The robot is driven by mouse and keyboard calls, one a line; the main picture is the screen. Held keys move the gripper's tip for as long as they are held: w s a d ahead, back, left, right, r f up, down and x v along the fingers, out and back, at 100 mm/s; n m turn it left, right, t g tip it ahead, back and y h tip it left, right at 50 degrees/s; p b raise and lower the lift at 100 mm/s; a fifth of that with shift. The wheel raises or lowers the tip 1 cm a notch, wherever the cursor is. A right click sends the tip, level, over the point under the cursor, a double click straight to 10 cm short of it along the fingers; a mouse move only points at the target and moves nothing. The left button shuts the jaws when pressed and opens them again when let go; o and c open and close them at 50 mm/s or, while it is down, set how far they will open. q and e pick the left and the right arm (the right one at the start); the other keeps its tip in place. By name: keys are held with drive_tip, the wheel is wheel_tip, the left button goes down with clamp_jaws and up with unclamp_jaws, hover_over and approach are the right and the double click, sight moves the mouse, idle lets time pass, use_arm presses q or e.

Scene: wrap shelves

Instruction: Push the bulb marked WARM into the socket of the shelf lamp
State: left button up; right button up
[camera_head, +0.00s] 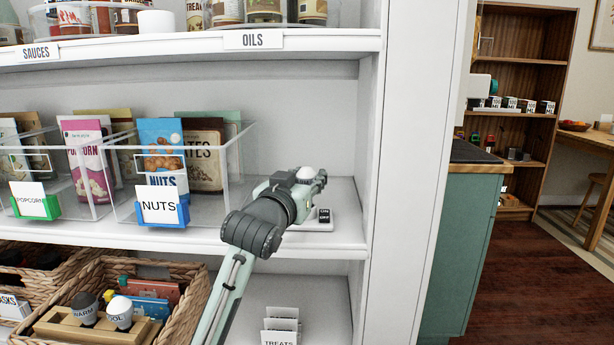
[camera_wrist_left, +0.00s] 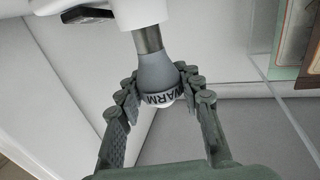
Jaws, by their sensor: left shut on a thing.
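My left gripper (camera_head: 310,181) is over the middle shelf, right of the NUTS bin. In the left wrist view its fingers (camera_wrist_left: 160,93) are shut around the bulb marked WARM (camera_wrist_left: 157,72), which has a grey body and a lettered pale band. Its white dome (camera_head: 307,173) shows above the fingers in the head view. The bulb's metal end (camera_wrist_left: 148,38) points at the white shelf lamp (camera_wrist_left: 180,12) and meets its edge in the picture; I cannot tell how far in it is. The lamp's white base (camera_head: 316,226) with a black switch (camera_head: 324,215) shows under my gripper. The socket is hidden.
Clear bins of snack packets stand left, with the NUTS label (camera_head: 160,206) nearest. The white shelf side wall (camera_head: 370,150) rises close right. Below, a wicker basket (camera_head: 187,305) holds a wooden block (camera_head: 75,328) with a grey bulb (camera_head: 85,306) and a white-topped bulb (camera_head: 120,309).

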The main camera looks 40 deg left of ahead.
use_arm(q)
drive_tip(key=shift+f+b, duration=0.4)
drive_tip(key=shift+f, duration=0.5)
drive_tip(key=o, duration=1.1)
drive_tip(key=v, duration=0.7)
drive_tip(key=shift+s+d, duration=0.1)
drive_tip(key=shift+s, duration=0.15)
